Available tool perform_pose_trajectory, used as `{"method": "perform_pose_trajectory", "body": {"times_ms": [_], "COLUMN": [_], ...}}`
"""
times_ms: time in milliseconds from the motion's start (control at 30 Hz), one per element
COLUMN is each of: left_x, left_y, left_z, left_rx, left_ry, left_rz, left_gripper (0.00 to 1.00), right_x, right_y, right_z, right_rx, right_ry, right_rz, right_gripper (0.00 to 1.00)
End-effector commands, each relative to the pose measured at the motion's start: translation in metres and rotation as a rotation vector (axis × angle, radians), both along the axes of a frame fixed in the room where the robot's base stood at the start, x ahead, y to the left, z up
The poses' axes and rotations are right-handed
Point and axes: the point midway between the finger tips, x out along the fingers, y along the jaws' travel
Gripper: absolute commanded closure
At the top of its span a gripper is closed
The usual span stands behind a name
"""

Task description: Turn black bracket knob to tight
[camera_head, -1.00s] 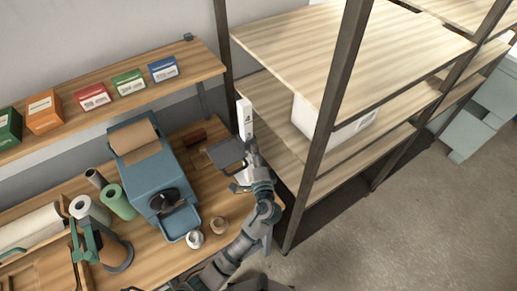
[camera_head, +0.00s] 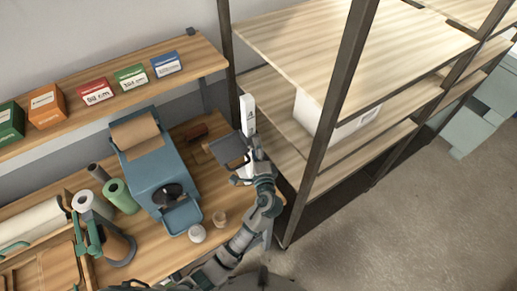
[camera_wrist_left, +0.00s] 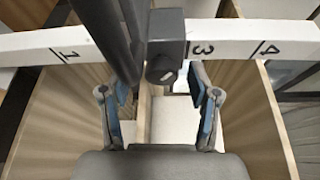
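A white upright post with printed numbers (camera_head: 248,116) stands at the right end of the workbench. It crosses the left wrist view as a white numbered bar (camera_wrist_left: 270,40). A dark bracket (camera_head: 229,149) is mounted on the post. In the left wrist view, its black knob (camera_wrist_left: 164,69) faces me in front of the bar. My left gripper (camera_wrist_left: 162,105) is open, with one finger on each side of the knob's line. The fingers look apart from the knob. In the head view my left gripper (camera_head: 244,174) is beside the post, partly hidden by its arm. My right gripper is not in view.
A metal-framed shelf rack (camera_head: 335,150) stands close on the right. Small coloured boxes (camera_head: 97,91) line the wall shelf.

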Motion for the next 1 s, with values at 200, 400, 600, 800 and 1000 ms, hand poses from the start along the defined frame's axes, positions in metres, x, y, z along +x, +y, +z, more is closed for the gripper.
{"method": "perform_pose_trajectory", "body": {"times_ms": [200, 400, 600, 800, 1000], "left_x": [-0.001, -0.023, -0.067, -0.101, -0.114], "left_y": [-0.005, -0.010, -0.019, -0.026, -0.028], "left_z": [0.001, 0.000, 0.001, 0.002, 0.003], "left_rx": [0.001, -0.001, -0.001, 0.000, -0.002], "left_ry": [-0.001, 0.001, 0.003, 0.003, 0.002], "left_rz": [-0.003, -0.005, -0.004, -0.003, -0.002], "left_gripper": [0.39, 0.39, 0.39, 0.39, 0.39], "right_x": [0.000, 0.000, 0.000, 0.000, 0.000], "right_y": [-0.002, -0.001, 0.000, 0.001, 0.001], "right_z": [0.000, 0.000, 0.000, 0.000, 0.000], "right_rx": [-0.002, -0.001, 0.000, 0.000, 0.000], "right_ry": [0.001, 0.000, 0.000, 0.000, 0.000], "right_rz": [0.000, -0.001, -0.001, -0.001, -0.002], "right_gripper": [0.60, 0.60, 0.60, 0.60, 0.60]}}
